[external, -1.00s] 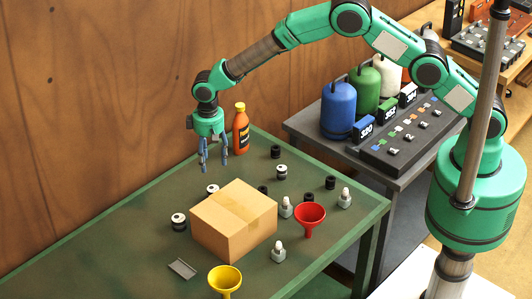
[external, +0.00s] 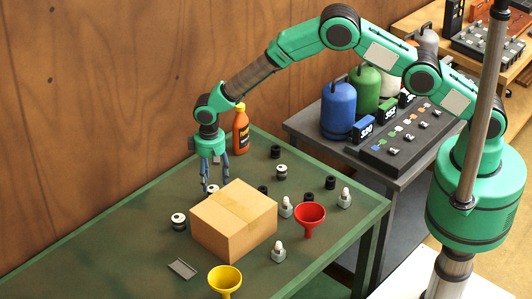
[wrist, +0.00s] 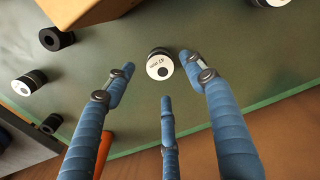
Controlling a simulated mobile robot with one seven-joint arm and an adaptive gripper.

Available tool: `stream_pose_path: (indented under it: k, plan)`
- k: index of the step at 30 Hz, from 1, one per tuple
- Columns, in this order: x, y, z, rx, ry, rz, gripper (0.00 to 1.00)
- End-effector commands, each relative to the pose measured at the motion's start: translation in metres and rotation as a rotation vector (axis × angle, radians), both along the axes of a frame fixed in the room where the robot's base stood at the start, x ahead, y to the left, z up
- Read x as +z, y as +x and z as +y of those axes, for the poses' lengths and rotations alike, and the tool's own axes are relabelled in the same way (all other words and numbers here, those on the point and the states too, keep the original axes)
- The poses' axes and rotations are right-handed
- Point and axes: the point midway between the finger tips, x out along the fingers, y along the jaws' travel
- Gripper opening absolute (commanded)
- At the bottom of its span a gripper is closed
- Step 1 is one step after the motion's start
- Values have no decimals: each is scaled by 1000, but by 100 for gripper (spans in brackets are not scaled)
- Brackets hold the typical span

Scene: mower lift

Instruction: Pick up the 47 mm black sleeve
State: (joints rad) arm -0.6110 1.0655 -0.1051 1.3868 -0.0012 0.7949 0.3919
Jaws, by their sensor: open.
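A black sleeve with a white labelled end face (wrist: 159,68) stands on the green table in the wrist view. Its label looks like "47 mm", seen upside down, around a dark central hole. My gripper (wrist: 160,80) has its three blue fingers spread apart, with the sleeve just beyond their tips and nothing held.
A cardboard box (external: 235,222) stands close beside the sleeve. Other black and white-topped sleeves, such as one on the left (external: 179,222), lie around. An orange bottle (external: 241,131) stands behind. Red (external: 309,219) and yellow (external: 225,281) funnels are nearer the front.

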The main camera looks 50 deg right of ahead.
Motion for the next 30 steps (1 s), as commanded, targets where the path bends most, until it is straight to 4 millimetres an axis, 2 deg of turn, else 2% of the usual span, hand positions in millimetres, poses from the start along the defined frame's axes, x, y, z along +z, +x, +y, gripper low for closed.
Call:
stream_pose_path:
  k: [10, 24, 30]
  plan:
    - [-6, 0, 0, 0, 0, 0, 55]
    - [-48, -2, 1, 0, 0, 0, 55]
    - [-52, -2, 1, 0, 0, 0, 55]
